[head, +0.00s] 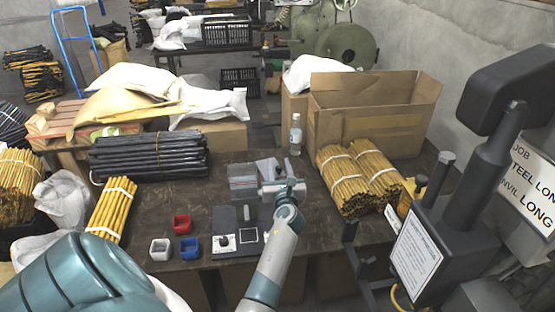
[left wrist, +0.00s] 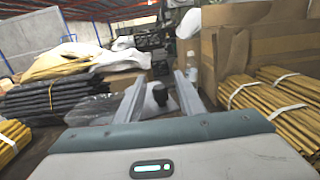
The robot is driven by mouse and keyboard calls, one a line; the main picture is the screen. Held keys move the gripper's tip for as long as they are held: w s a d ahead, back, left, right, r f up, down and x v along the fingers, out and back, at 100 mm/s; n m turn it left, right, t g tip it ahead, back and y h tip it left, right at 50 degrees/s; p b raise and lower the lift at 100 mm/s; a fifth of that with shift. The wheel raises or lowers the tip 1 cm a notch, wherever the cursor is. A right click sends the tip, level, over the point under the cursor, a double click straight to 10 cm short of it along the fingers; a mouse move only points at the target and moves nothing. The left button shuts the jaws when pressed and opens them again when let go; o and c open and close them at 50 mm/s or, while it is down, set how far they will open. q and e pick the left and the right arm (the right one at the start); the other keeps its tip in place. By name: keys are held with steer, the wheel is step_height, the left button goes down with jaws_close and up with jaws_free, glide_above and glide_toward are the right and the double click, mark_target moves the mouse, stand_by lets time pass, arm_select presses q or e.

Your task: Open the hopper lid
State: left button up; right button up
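My left gripper (head: 278,188) is over the back middle of the dark workbench. In the left wrist view its two fingers (left wrist: 160,98) are spread apart, with nothing clamped between them. A dark round knob (left wrist: 160,92) on a pale, clear-looking lid shows between and beyond the fingers; I cannot tell whether they touch it. In the head view a clear-walled hopper box (head: 243,183) stands just left of the gripper. A clear tilted panel (head: 267,168) shows beside it, partly hidden by the gripper. I cannot tell whether the lid is raised. My right gripper is not in view.
Red (head: 182,224), white (head: 160,249) and blue (head: 190,247) bins sit left of a control box (head: 224,243). A clear bottle (head: 295,135) stands behind the gripper. Bundled yellow rods (head: 345,182) lie right, black rods (head: 148,154) left. A grey press (head: 450,225) stands at right.

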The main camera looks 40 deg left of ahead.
arm_select(q)
steer(key=shift+x, duration=1.7)
jaws_close()
